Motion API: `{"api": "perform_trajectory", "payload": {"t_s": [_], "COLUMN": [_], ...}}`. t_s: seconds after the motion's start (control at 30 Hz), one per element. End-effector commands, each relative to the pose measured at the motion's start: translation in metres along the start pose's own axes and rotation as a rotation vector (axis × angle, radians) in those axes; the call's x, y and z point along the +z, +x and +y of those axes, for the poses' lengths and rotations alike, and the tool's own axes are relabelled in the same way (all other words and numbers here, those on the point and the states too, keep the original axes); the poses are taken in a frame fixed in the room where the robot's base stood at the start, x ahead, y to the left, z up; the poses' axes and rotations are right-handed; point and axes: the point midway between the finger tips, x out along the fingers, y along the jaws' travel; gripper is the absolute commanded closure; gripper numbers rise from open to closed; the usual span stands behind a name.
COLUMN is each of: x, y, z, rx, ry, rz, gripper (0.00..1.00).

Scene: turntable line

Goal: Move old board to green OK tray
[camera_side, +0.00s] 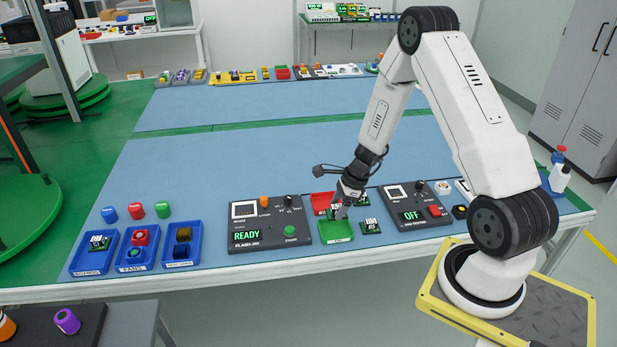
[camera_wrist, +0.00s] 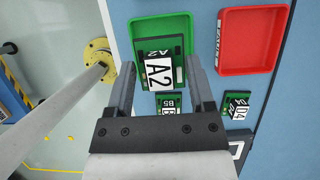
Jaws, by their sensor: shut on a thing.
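My gripper (camera_wrist: 161,64) is shut on a green circuit board with a white A2 label (camera_wrist: 158,72), one finger on each side of it. The board overlaps the lower part of the green tray (camera_wrist: 152,27) in the wrist view. In the side view my gripper (camera_side: 341,211) is low over the green tray (camera_side: 337,237), with the held board (camera_side: 334,212) partly hidden by the fingers. I cannot tell whether the board touches the tray floor. The visible part of the tray looks empty.
A red tray (camera_wrist: 250,42) lies beside the green one. Boards labelled B5 (camera_wrist: 168,104) and 04 (camera_wrist: 238,104) lie nearby on the mat. A READY tester (camera_side: 268,224) and an OFF tester (camera_side: 415,209) flank the trays. Blue bins (camera_side: 133,263) stand at the left.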

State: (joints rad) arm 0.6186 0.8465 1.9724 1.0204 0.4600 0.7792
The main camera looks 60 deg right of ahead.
Motion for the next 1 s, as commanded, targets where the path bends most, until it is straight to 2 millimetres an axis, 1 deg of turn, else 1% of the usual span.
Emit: {"api": "perform_trajectory", "payload": {"t_s": [0.17, 0.37, 1.0], "x": [0.000, -0.003, -0.021], "y": [0.001, 0.007, 0.050], "z": [0.000, 0.000, 0.000], "rx": [0.000, 0.001, 0.001], "ry": [0.000, 0.001, 0.001], "rz": [0.000, 0.000, 0.000], "gripper": [0.88, 0.88, 0.88]}}
